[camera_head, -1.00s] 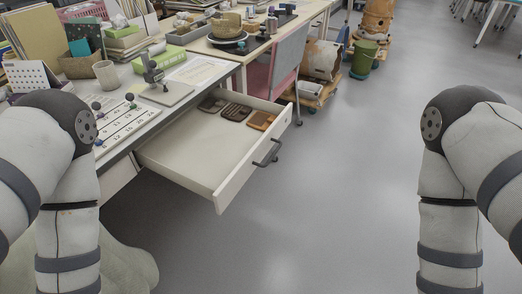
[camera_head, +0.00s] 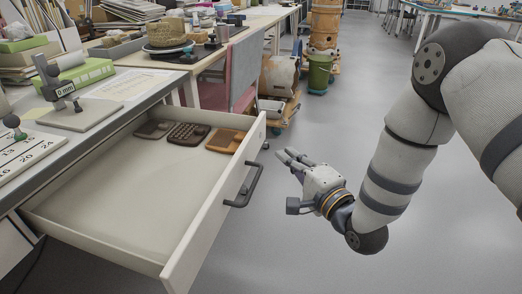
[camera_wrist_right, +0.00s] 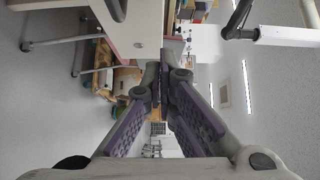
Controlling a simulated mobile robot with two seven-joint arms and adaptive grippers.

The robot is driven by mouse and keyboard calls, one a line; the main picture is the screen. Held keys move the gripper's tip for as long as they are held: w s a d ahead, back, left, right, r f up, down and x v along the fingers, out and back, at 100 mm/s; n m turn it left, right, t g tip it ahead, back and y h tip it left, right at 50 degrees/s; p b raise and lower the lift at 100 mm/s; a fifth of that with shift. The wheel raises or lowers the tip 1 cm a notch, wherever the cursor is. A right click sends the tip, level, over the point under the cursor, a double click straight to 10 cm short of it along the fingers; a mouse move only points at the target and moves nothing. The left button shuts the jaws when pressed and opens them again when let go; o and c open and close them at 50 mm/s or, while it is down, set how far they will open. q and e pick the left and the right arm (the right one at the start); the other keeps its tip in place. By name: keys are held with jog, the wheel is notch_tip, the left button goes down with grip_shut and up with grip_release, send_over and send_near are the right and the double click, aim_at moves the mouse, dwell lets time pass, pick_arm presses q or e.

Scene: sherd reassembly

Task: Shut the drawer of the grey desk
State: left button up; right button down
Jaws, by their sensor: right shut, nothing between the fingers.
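The drawer (camera_head: 130,185) of the grey desk (camera_head: 60,160) is pulled far out, its pale inside showing. Its front panel carries a dark bar handle (camera_head: 244,188). At its back right lie a brown slab (camera_head: 225,140), a dark dimpled tray (camera_head: 188,134) and a dark flat piece (camera_head: 152,129). My right gripper (camera_head: 286,156) is in front of the drawer, to the right of the handle and apart from it. It is shut and empty, fingers pointing up and left toward the drawer. Its fingers (camera_wrist_right: 163,78) also show in the right wrist view. My left gripper is out of view.
A stand with a gauge (camera_head: 64,100) and a number board (camera_head: 25,150) are on the desk top. A pink chair (camera_head: 212,92) stands behind the drawer. A wheeled dolly (camera_head: 280,108) and a green bin (camera_head: 319,74) are farther back. The floor before the drawer is clear.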

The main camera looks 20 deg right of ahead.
aim_at(252, 137)
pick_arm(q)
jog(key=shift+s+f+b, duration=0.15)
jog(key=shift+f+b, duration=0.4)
pick_arm(e)
jog(key=shift+w+a, duration=0.7)
jog(key=shift+w, duration=0.3)
jog(key=shift+w+a, duration=0.65)
jog(key=shift+w, duration=0.3)
jog(key=shift+w+a, duration=0.7)
jog(key=shift+w, duration=0.3)
